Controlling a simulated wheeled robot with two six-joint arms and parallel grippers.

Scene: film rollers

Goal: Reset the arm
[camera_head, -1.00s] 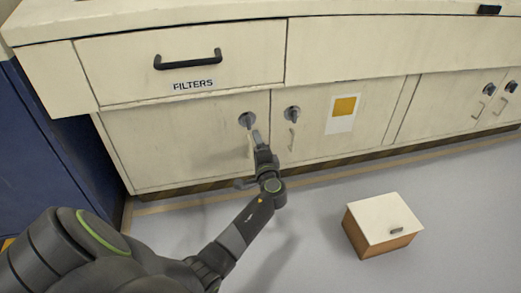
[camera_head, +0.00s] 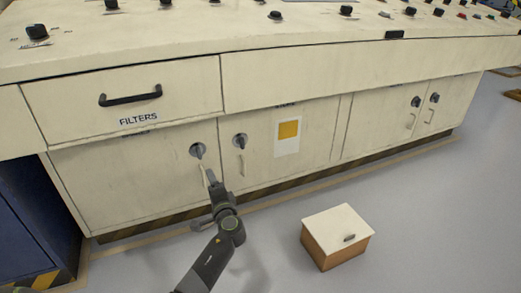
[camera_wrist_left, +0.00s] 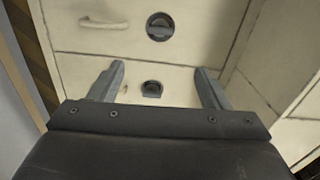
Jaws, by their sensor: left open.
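My left arm comes in from the bottom of the head view, and its gripper (camera_head: 211,183) is in front of the cream cabinet doors, just below a round dark latch knob (camera_head: 197,150). In the left wrist view the two fingers (camera_wrist_left: 160,85) stand apart with nothing between them. The fingers look clear of the knobs, though the depth is hard to tell. My right gripper is not in view.
A drawer labelled FILTERS (camera_head: 138,120) with a black handle (camera_head: 130,96) is above the doors, under a console top with several knobs. A small box with a white lid (camera_head: 337,236) sits on the grey floor at right. A blue cabinet (camera_head: 35,225) stands at left.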

